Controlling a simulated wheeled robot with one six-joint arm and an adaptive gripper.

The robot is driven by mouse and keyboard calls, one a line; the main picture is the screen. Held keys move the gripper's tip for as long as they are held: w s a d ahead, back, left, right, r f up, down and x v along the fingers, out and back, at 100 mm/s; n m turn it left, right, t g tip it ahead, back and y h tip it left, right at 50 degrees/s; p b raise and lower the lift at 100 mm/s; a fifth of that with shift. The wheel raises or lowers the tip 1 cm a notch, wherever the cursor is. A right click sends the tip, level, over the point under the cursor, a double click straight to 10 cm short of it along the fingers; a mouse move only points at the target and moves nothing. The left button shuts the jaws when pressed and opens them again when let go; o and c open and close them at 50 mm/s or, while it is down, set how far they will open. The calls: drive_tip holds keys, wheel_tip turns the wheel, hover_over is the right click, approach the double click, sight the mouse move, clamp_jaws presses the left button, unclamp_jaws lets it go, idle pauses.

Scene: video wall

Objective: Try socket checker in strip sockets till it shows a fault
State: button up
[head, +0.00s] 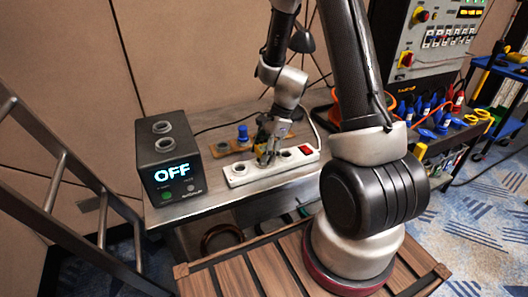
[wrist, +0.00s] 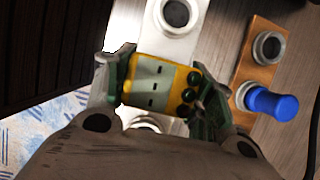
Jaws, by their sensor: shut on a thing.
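The socket checker (wrist: 155,86) is a yellow block with a grey face and dark green round lamps at one side; none looks clearly lit. My gripper (wrist: 160,92) is shut on it, one finger on each side. In the head view my gripper (head: 270,156) is over the middle of the white socket strip (head: 250,178), with the checker mostly hidden. One strip socket shows left of my gripper and one right. In the wrist view the strip (wrist: 128,20) shows a free socket above the checker and a partly hidden one below. I cannot tell whether the checker is fully seated.
A black box (head: 172,165) reading OFF stands at the table's left. A wooden holder (head: 220,149) with a blue plug (head: 243,134) lies behind the strip. The strip has a red switch (head: 306,150) at its right end. A ladder (head: 60,180) stands at left.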

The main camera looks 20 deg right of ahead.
sight(261, 147)
drive_tip(key=shift+f, duration=0.75)
drive_tip(key=o, duration=1.7)
drive_tip(key=shift+r, duration=0.15)
drive_tip(key=shift+r, duration=2.9)
